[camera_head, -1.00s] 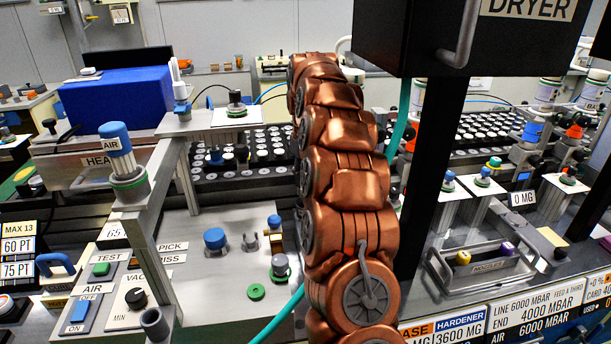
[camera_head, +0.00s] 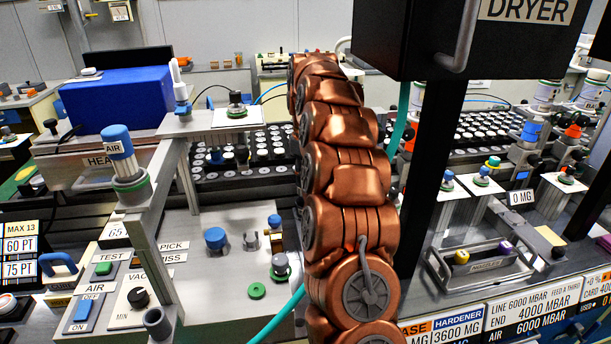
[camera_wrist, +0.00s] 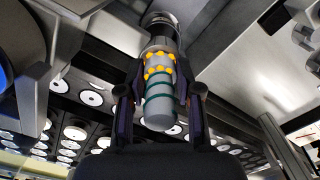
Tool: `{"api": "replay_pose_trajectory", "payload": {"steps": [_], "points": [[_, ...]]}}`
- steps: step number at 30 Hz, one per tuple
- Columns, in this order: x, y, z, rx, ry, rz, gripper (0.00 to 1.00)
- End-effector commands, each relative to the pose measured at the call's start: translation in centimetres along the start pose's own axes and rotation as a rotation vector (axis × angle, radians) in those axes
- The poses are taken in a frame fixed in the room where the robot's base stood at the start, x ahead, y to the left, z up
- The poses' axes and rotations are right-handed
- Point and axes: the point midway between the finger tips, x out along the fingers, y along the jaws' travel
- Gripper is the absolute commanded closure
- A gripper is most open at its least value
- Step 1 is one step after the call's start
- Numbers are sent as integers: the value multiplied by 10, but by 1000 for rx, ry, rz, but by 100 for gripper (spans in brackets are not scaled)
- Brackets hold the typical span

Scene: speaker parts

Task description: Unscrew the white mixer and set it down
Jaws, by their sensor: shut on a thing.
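A pale grey-white cylinder (camera_wrist: 159,108) with green rings and yellow dots, which looks like the white mixer, shows in the wrist view. Its far end meets a round metal fitting (camera_wrist: 158,28); I cannot tell whether it is still threaded in. My gripper (camera_wrist: 159,92) is shut on it, with one dark finger on each side. In the head view my copper arm hides the gripper and the mixer.
A black dryer box (camera_head: 430,35) hangs at the upper right with a dark post below. Trays of white-capped parts (camera_head: 265,160) lie behind my arm. A nozzle tray (camera_head: 480,262) sits right. The grey bench top (camera_head: 205,280) has some bare room among small parts.

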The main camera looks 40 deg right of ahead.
Motion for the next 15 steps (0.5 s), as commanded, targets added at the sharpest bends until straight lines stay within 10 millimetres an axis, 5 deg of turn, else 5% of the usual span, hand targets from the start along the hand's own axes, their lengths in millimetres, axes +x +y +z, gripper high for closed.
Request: {"api": "replay_pose_trajectory", "payload": {"steps": [15], "points": [[-1,0,0,-136,0,0,85]]}}
